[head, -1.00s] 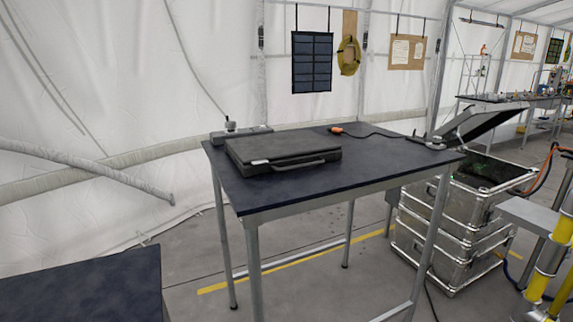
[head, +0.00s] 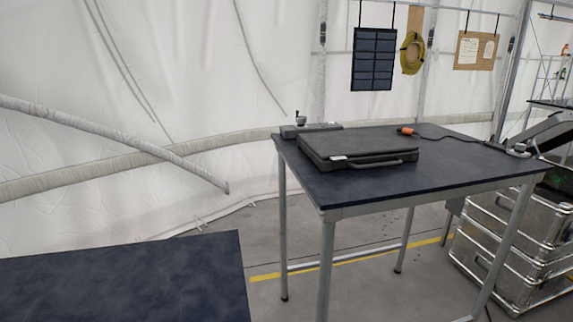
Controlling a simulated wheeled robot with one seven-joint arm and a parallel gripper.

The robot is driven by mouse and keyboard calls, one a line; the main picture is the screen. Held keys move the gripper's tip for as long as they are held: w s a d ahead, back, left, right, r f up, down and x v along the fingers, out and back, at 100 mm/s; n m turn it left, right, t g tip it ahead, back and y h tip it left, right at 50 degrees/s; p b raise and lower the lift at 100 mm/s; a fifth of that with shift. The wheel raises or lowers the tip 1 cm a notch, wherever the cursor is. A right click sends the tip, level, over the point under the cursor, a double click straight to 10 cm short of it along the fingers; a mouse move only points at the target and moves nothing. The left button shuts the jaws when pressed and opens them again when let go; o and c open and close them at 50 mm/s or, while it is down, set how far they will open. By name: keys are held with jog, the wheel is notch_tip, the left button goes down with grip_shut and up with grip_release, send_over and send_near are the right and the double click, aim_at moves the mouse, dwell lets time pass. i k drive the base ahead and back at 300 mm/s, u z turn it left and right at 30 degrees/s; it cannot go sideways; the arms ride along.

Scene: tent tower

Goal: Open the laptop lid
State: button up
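The laptop (head: 357,145) is a thick dark-grey case with a carry handle (head: 367,161) along its front edge. It lies flat with its lid shut on the dark-topped table (head: 430,178), near the table's left end. A small light label or latch shows at its front left. My gripper and arm are not in view.
A second dark tabletop (head: 125,285) fills the lower left. A clamp-like fixture (head: 308,128) sits behind the laptop. An orange-tipped cable (head: 408,131) lies right of it. Stacked metal crates (head: 510,250) stand at right. Bare floor lies between the tables.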

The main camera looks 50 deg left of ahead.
aim_at(334, 146)
jog(key=u, duration=1.05)
